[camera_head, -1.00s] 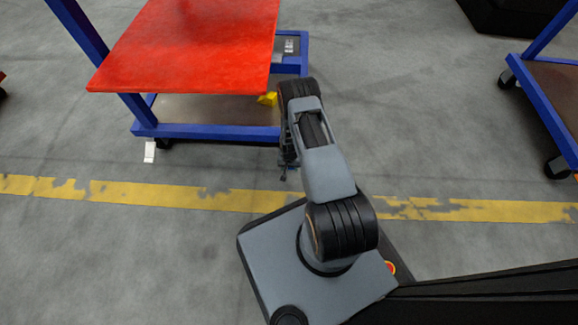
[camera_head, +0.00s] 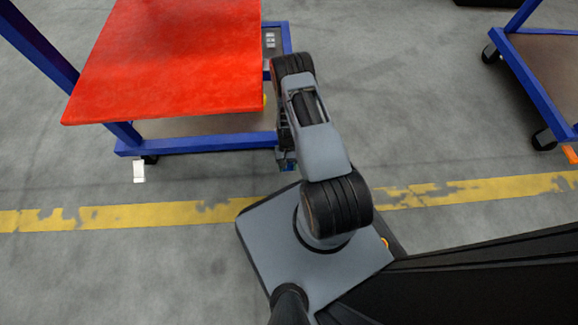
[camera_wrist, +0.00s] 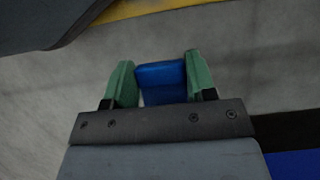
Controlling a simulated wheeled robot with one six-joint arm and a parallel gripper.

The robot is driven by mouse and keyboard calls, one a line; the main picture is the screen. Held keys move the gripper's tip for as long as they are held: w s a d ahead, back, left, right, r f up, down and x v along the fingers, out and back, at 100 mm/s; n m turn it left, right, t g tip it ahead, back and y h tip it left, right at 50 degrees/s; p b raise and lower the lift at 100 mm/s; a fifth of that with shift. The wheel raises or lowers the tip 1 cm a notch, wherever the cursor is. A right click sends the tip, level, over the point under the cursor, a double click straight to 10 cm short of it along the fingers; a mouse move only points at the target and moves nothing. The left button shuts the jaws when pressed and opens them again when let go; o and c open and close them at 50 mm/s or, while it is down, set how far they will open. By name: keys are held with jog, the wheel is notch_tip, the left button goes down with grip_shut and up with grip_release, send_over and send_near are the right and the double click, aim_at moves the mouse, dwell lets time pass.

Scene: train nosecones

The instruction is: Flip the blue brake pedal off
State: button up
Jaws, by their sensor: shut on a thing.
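The blue pedal (camera_wrist: 162,80) shows in the wrist view as a smooth blue block between the two green fingers of my gripper (camera_wrist: 161,76). The fingers touch or nearly touch its sides, and my gripper is shut on it. In the head view my gripper (camera_head: 284,160) hangs low beside the front right corner of the blue-framed cart (camera_head: 200,143), with a small bit of blue at its tip. The wheel behind the pedal is hidden by my arm, and I cannot tell the pedal's tilt.
The cart carries a red panel (camera_head: 170,60). A white pedal-like piece (camera_head: 139,172) sticks out at its front left wheel. Another blue-framed cart (camera_head: 535,85) stands at right, with an orange piece (camera_head: 570,154) by its wheel. Open floor lies between the carts, crossed by a yellow line (camera_head: 110,215).

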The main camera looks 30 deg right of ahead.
jog(key=shift+r, duration=0.1)
dwell(0.3)
jog(key=o, duration=1.3)
